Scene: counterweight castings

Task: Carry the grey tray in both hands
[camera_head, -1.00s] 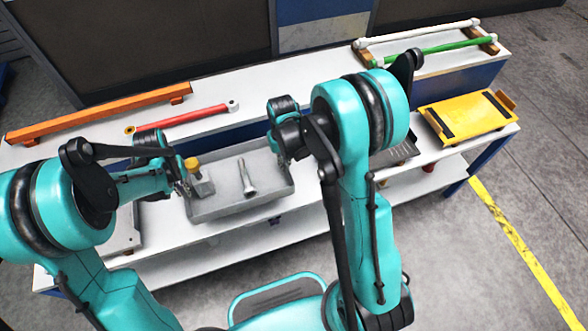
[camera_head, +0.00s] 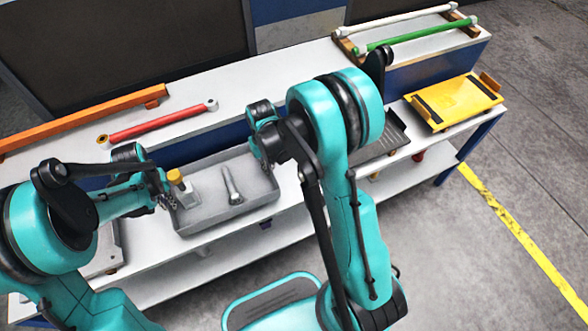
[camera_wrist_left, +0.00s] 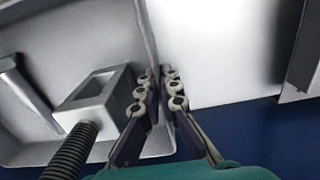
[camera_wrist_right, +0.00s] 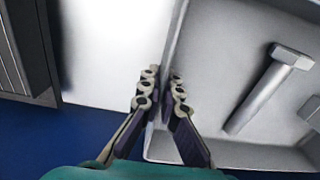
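The grey tray (camera_head: 228,215) is a shallow rectangular box at the middle left of the head view. My left gripper (camera_head: 164,196) is at its left wall. In the left wrist view the left gripper's fingers (camera_wrist_left: 157,92) are closed around that wall. My right gripper (camera_head: 268,160) is at its right wall. In the right wrist view the right gripper's fingers (camera_wrist_right: 163,90) are closed around the rim (camera_wrist_right: 172,50). The tray's underside is hidden.
The white bench has a raised back ledge (camera_head: 245,90) bearing an orange beam (camera_head: 80,120) and a red bar (camera_head: 160,122). White and green bars lie on a wooden rack (camera_head: 346,47) at the back right. A dark tray (camera_head: 392,137) and a yellow fixture (camera_head: 455,101) stand right.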

